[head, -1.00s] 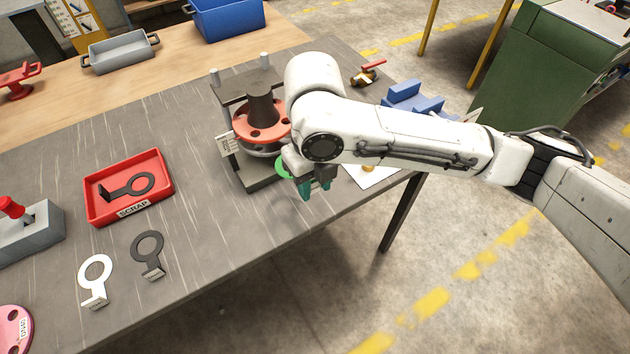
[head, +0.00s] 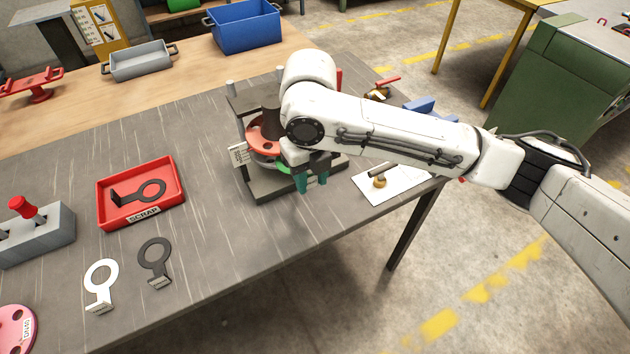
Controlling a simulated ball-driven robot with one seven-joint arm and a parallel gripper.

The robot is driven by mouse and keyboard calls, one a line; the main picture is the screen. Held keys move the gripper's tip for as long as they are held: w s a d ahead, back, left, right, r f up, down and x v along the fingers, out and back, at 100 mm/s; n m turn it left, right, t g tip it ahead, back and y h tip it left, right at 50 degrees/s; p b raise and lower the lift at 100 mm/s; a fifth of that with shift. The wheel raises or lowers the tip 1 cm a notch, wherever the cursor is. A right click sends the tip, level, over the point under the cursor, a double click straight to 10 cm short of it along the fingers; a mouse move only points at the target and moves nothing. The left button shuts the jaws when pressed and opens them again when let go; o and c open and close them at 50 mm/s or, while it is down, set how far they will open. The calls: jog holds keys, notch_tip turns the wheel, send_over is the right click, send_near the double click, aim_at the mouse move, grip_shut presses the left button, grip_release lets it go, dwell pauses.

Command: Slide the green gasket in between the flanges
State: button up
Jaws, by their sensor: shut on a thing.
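The flanged spool stands in a dark fixture (head: 283,191) near the table's middle. Its upper flange (head: 264,136) is orange-red with bolt holes, and a grey lower flange (head: 262,161) shows below. My gripper (head: 311,184), with teal fingertips, points down at the spool's front right. It is shut on the green gasket (head: 283,168). Only a thin green edge shows beside the fingers, close to the flange gap. My gripper and arm hide the rest of the gasket and the spool's right side. I cannot tell how far the gasket sits between the flanges.
A red scrap tray (head: 113,206) holds a dark gasket. A white gasket (head: 101,278) and a dark gasket (head: 155,256) lie in front of it. A white sheet (head: 400,184) with a brass-coloured part lies right of the fixture. The table between tray and fixture is clear.

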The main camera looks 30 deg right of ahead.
jog(key=shift+w+b, duration=0.7)
jog(key=shift+w, duration=3.25)
jog(key=shift+f, duration=0.55)
jog(key=o, duration=0.9)
jog(key=shift+r, duration=0.1)
